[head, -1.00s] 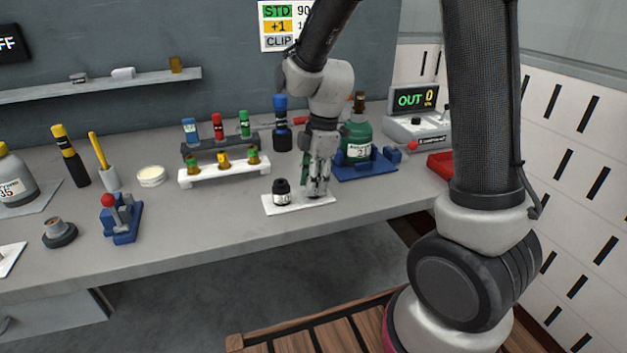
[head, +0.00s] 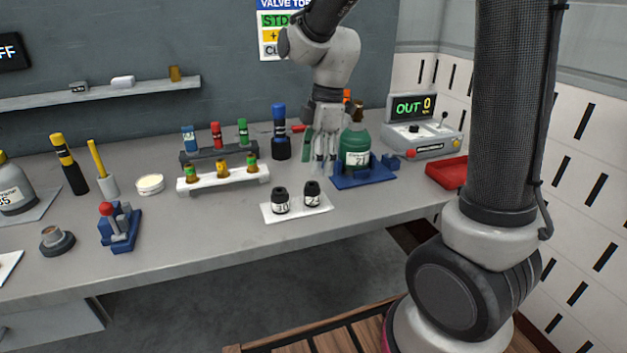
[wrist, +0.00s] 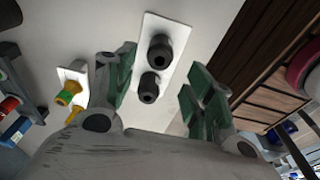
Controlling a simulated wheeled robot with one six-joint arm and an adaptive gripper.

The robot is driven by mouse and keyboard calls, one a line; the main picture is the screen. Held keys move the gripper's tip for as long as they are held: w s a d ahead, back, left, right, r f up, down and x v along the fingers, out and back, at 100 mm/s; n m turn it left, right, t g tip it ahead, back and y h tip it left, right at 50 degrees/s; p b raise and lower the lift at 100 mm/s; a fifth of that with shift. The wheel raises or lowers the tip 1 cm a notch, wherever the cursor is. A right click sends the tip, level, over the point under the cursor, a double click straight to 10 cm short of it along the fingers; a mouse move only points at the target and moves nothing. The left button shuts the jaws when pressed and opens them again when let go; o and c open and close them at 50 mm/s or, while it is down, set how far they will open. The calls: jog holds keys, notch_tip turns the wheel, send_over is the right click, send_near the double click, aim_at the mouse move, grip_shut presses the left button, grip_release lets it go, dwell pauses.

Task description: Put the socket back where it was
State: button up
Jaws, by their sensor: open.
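Two black sockets stand upright on a white plate (head: 296,213) near the bench's front edge. The left socket (head: 281,201) reads "30"; the right socket (head: 312,194) has a white label whose number I cannot read fully. My gripper (head: 322,168) is open and empty, above and behind the right socket, apart from it. In the wrist view my gripper (wrist: 160,88) has its green-padded fingers spread, with the nearer socket (wrist: 149,88) and the farther socket (wrist: 160,52) seen between them on the plate (wrist: 180,38).
A green bottle (head: 355,149) in a blue holder (head: 365,177) stands just right of my gripper. A white rack (head: 222,178) with several small valves is to the left. A blue-topped driver (head: 280,135) stands behind. A red tray (head: 447,171) lies at the right.

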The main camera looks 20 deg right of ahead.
jog(key=s+d+r+m+t, duration=0.2)
jog(key=s+d+r+m, duration=0.6)
jog(key=s+r, duration=0.1)
jog(key=s+d+m+t+h, duration=0.1)
jog(key=s+d+m, duration=0.4)
jog(key=s+m, duration=0.5)
jog(key=shift+d+r+t+h, duration=0.2)
jog(key=shift+d+t+h, duration=0.2)
jog(key=shift+t, duration=0.3)
